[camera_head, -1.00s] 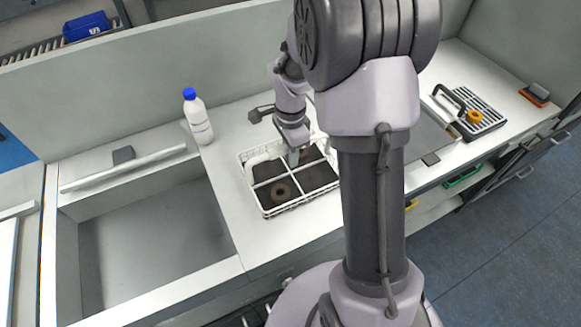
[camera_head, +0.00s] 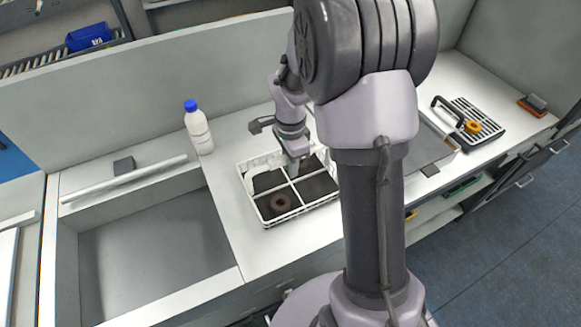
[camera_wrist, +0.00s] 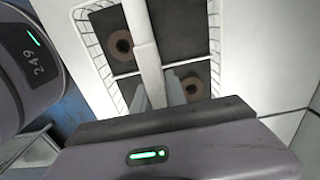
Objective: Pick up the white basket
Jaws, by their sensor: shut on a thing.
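The white basket (camera_head: 300,211), a wire crate with white dividers and dark compartments, stands on the light counter left of my arm column. My gripper (camera_head: 294,168) points down into its middle. In the wrist view, the gripper (camera_wrist: 158,92) is shut on the basket's white central bar (camera_wrist: 144,50), with pale fingers beside it. Dark ring-shaped parts lie in compartments; one ring (camera_head: 281,203) shows in the front left one. My arm hides part of the basket's right side in the head view.
A white bottle with a blue cap (camera_head: 198,128) stands behind and left of the basket. An empty sink-like recess (camera_head: 160,245) lies to the left. A black slotted tray with an orange ring (camera_head: 473,127) stands on the right. A blue bin (camera_head: 88,37) is beyond the back panel.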

